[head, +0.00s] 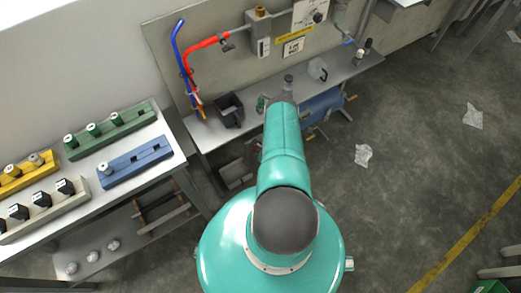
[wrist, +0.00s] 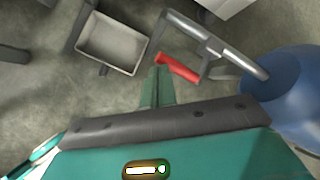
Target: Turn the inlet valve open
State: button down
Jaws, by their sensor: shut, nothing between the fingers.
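A small dark valve-like fitting (head: 226,41) sits at the right end of the red pipe (head: 204,43) on the wall panel; I cannot tell for sure that it is the inlet valve. In the wrist view a red bar (wrist: 178,68), like a lever handle, lies beside a grey pipe frame (wrist: 195,35). My gripper (wrist: 158,80) is shut and empty, with its teal fingers just left of the red bar in the picture. I cannot tell whether they touch it. In the head view my own arm hides the gripper.
A blue tank (wrist: 290,85) is at the right of the wrist view, and a grey tray (wrist: 112,43) at upper left. The bench (head: 350,70) holds a dark open box (head: 229,109). Another table (head: 170,165) with coloured racks stands left. Paper scraps (head: 363,155) lie on open floor.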

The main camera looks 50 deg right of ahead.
jog(key=shift+w+a+f, duration=0.1)
jog(key=shift+a+f, duration=0.3)
jog(key=shift+f, duration=0.3)
jog(key=shift+a+f, duration=0.1)
jog(key=shift+f, duration=0.05)
dwell(0.3)
